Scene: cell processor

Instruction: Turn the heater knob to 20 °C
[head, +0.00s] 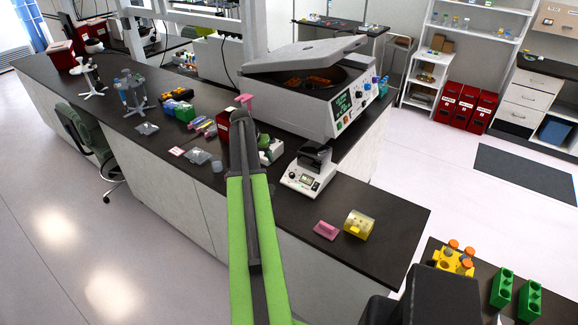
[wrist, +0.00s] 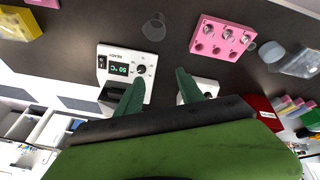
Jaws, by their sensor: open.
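The heater (head: 308,171) is a small white unit with a black block on top, standing on the dark bench in the head view. In the wrist view its white front panel (wrist: 134,59) shows upside down, with a dark display (wrist: 119,69) that seems to read 50 °C. The round black heater knob (wrist: 141,69) sits beside the display. My gripper (wrist: 160,82) is open, its two green fingers apart. One fingertip shows close to the knob in the picture; I see no clear contact. In the head view the gripper is mostly hidden behind my arm.
A large centrifuge (head: 300,95) with its lid raised stands behind the heater. A pink block (head: 326,230) and a yellow roll (head: 359,225) lie at the bench's near end. A pink rack (wrist: 222,38) and a clear cup (wrist: 154,29) are near the heater.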

